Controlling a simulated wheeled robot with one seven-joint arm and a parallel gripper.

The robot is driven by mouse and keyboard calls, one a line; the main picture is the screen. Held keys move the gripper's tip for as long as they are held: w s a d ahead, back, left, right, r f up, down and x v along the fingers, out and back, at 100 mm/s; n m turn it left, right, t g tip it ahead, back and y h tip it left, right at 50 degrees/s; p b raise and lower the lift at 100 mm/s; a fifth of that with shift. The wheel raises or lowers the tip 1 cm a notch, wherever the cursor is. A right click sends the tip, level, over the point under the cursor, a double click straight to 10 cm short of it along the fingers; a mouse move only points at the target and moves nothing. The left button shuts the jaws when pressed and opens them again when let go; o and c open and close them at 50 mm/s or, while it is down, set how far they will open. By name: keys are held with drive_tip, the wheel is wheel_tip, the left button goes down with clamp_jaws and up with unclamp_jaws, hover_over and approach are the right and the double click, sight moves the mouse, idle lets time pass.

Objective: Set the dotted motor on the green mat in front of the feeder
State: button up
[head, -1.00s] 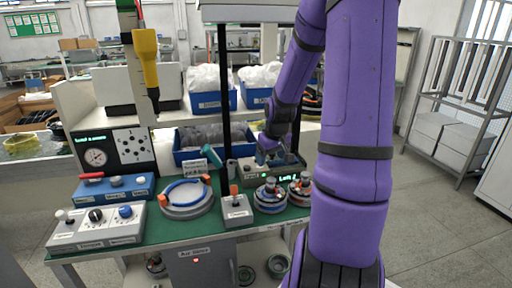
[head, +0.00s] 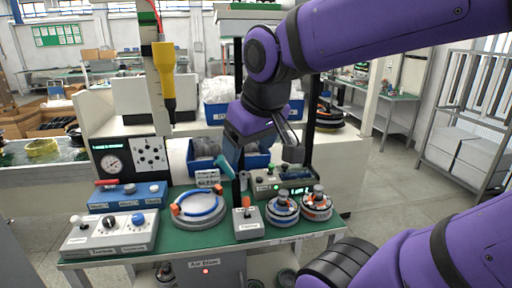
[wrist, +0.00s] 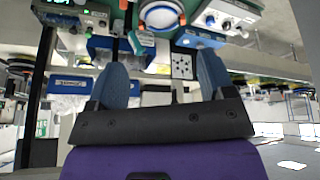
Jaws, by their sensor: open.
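Two round motors stand side by side at the right front of the green bench top (head: 175,245): a left motor with blue bands (head: 282,210) and a right motor with orange and blue bands (head: 316,206). Dots on either are too small to make out. I cannot clearly identify the feeder or a separate green mat. My gripper (head: 233,155) hangs above the back of the bench, behind and left of the motors, not touching them. In the wrist view, its two blue fingers (wrist: 162,75) are spread wide with nothing between them.
A round fixture with a blue ring (head: 200,207) stands mid-bench, with a small lever box (head: 248,224) beside it. Control boxes (head: 110,232) fill the left. A green-display unit (head: 285,182) stands behind the motors. A yellow tool (head: 164,75) hangs above.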

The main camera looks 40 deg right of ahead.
drive_tip(key=shift+y, duration=0.4)
drive_tip(key=s, duration=0.1)
drive_tip(key=s+a, duration=0.1)
drive_tip(key=s+r, duration=0.1)
drive_tip(key=shift+s+a, duration=0.35)
drive_tip(key=shift+a, duration=0.05)
idle(0.5)
